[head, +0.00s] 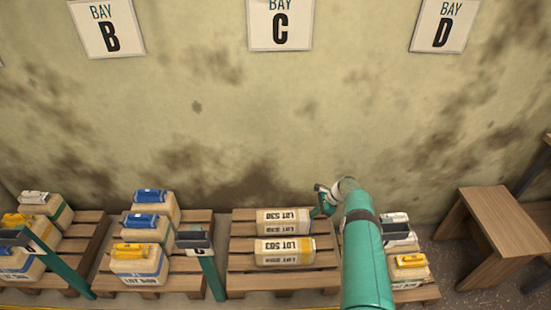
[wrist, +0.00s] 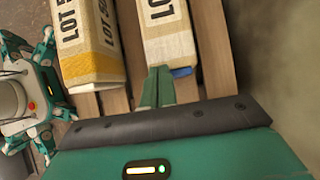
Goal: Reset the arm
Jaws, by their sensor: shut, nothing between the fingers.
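My arm is teal and reaches forward in the head view, bending at a pale wrist above the right side of the pallet under Bay C. My gripper (head: 322,205) is beside the right end of the far sack there. In the wrist view the teal fingers (wrist: 157,88) are together and empty, near the end of a sack (wrist: 166,35) marked LOT. I cannot tell whether they touch it. That sack has a blue patch at its end. A second sack (wrist: 92,50) with a yellow band lies beside it.
Two sacks, far (head: 285,221) and near (head: 285,251), lie on the middle pallet (head: 240,270). Pallets at left carry sacks with blue, yellow and white tops. Another loaded pallet (head: 420,295) is partly behind my arm. A wooden table (head: 490,215) stands at right. A stained wall rises behind.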

